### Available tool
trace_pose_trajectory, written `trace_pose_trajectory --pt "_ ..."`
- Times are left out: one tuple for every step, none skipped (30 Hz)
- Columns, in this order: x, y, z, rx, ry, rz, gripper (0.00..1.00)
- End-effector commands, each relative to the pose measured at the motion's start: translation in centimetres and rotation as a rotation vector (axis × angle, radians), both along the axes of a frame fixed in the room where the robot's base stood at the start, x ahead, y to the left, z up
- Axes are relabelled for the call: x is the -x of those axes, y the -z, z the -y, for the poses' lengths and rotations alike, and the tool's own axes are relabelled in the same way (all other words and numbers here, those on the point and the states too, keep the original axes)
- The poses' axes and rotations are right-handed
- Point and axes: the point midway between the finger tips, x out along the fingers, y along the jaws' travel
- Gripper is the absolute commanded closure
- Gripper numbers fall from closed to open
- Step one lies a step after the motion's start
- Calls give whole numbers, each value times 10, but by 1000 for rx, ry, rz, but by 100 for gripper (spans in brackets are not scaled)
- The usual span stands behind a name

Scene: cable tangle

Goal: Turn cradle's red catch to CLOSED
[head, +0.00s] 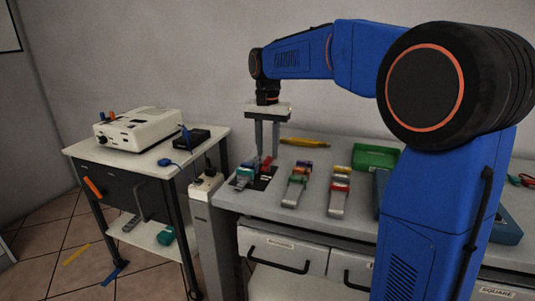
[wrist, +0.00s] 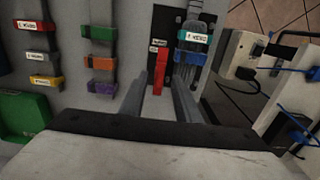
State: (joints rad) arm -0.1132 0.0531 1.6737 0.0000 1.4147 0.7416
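The cradle is a black plate (head: 262,184) on the left end of the workbench, and it also shows in the wrist view (wrist: 164,20). A grey device with a teal labelled band (wrist: 194,38) lies in it. The red catch (wrist: 160,68) is a narrow bar beside the device, pointing roughly along it; it also shows in the head view (head: 266,162). Small labels sit near the catch's far end, too blurred to read surely. My gripper (head: 266,154) points down over the cradle. Its fingers (wrist: 160,84) are apart, with the catch appearing between them; contact is unclear.
Other banded devices (head: 297,186) (head: 339,194) lie to the right on the bench. A green tray (head: 375,157) and a yellow tool (head: 305,142) are behind. A power strip (head: 206,184) stands at the left edge, beside a trolley carrying a white box (head: 138,129) and blue cables.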

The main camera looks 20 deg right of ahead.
Motion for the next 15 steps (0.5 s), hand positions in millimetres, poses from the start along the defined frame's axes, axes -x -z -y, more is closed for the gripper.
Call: trace_pose_trajectory --pt "0 6 0 0 0 -1 70" --pt "0 9 0 0 0 -1 70" --pt "0 12 0 0 0 -1 70" --pt "0 13 0 0 0 -1 70" --pt "0 15 0 -1 0 -1 70" --pt "0 16 0 0 0 0 70" --pt "0 17 0 0 0 0 70" --pt "0 18 0 0 0 0 70" --pt "0 18 0 0 0 0 70" --pt "0 19 0 0 0 0 70" --pt "0 19 0 0 0 0 70" --pt "0 19 0 0 0 0 70" --pt "0 19 0 0 0 0 70" --pt "0 19 0 0 0 0 70" --pt "0 19 0 0 0 0 70"
